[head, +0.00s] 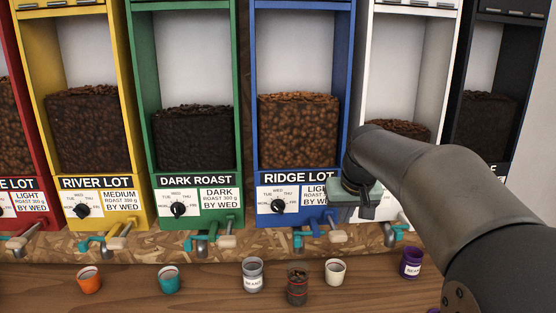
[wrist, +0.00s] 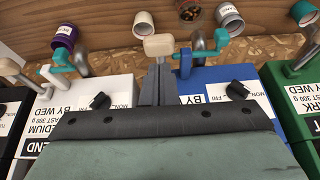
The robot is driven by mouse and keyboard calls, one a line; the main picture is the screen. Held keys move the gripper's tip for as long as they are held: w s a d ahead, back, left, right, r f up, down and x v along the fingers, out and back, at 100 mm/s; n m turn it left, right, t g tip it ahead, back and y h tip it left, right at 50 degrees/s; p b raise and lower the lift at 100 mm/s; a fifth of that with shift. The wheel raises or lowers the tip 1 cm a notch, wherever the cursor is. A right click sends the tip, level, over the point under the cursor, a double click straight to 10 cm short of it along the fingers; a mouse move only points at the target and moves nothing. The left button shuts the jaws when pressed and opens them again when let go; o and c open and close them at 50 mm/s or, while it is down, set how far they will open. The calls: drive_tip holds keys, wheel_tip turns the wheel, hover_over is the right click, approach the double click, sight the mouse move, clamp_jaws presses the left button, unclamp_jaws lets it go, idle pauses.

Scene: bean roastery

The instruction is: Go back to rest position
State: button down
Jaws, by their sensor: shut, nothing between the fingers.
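My gripper (head: 368,210) is in front of the lower fronts of the blue RIDGE LOT dispenser (head: 293,178) and the white dispenser (head: 369,70), near their boundary. In the wrist view its two grey fingers (wrist: 158,85) are together and empty. A cream-tipped lever (wrist: 158,45) lies just past the fingertips in that view; I cannot tell whether they touch. My arm covers much of the white dispenser's front and part of the black dispenser (head: 485,115).
Yellow (head: 135,150) and green (head: 187,90) dispensers stand left. Levers and spouts jut out below the dispensers. On the wooden counter are orange (head: 89,282), teal (head: 169,281), grey (head: 253,278), white (head: 335,273) and purple (head: 411,266) cups, plus a bean-filled jar (head: 297,290).

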drive_tip(key=s+f+g, duration=0.1)
drive_tip(key=s+f, duration=0.4)
drive_tip(key=s, duration=0.5)
drive_tip(key=s+f+g, duration=0.1)
drive_tip(key=s+f, duration=0.5)
drive_tip(key=s, duration=0.4)
drive_tip(key=s+f+g, duration=0.1)
drive_tip(key=s+f, duration=0.5)
drive_tip(key=s, duration=0.4)
drive_tip(key=shift+s+a+m+g+h, duration=0.15)
drive_tip(key=shift+s+m+g+h, duration=0.15)
drive_tip(key=shift+s+g, duration=0.1)
drive_tip(key=shift+w, duration=0.1)
